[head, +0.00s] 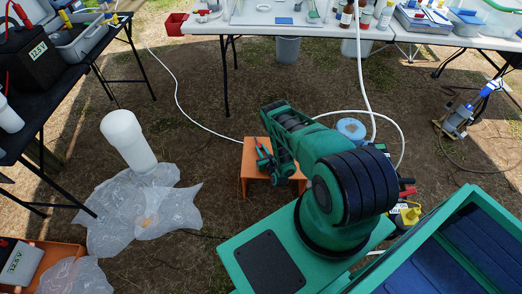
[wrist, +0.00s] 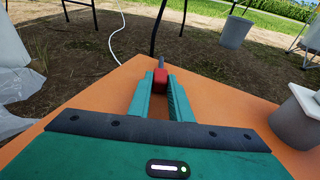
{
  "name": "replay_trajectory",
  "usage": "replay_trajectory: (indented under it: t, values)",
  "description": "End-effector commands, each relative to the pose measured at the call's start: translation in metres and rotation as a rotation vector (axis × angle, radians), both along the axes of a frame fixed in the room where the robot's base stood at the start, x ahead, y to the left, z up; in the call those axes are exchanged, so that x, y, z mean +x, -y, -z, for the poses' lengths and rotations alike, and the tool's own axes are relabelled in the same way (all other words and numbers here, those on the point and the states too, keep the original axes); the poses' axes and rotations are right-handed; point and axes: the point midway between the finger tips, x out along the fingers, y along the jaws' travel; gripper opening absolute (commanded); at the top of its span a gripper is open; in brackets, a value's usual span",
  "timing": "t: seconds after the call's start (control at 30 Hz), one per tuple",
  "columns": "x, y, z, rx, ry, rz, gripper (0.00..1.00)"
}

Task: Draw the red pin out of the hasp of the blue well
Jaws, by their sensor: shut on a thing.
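In the wrist view my gripper (wrist: 161,88) is shut on the red pin (wrist: 160,78), holding its red block-shaped head between the fingertips. A short grey shaft shows beyond the head, with no hasp visible around it. In the head view my gripper (head: 261,152) is over the orange stool, with the red of the pin (head: 257,141) small at its tip. A round blue top (head: 351,127), probably the blue well, stands to the right of the stool, partly behind my arm. Its hasp cannot be made out.
The orange stool (head: 256,187) lies beneath my gripper; its top (wrist: 95,98) fills much of the wrist view. A grey pot with a pale lid (wrist: 297,118) is at right. A white hose (head: 385,117) crosses near the blue top. A white cylinder (head: 128,138) stands on plastic sheeting at left.

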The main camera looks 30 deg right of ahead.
Motion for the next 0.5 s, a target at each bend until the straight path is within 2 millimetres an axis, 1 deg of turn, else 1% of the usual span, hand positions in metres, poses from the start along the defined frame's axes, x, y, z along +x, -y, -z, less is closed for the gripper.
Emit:
replay_trajectory:
  t: [0.27,0.5]
  values:
    - [-0.0002,0.0002,0.0007,0.000,0.000,0.000,0.00]
    - [-0.0012,0.0002,0.0054,0.002,-0.003,0.000,0.00]
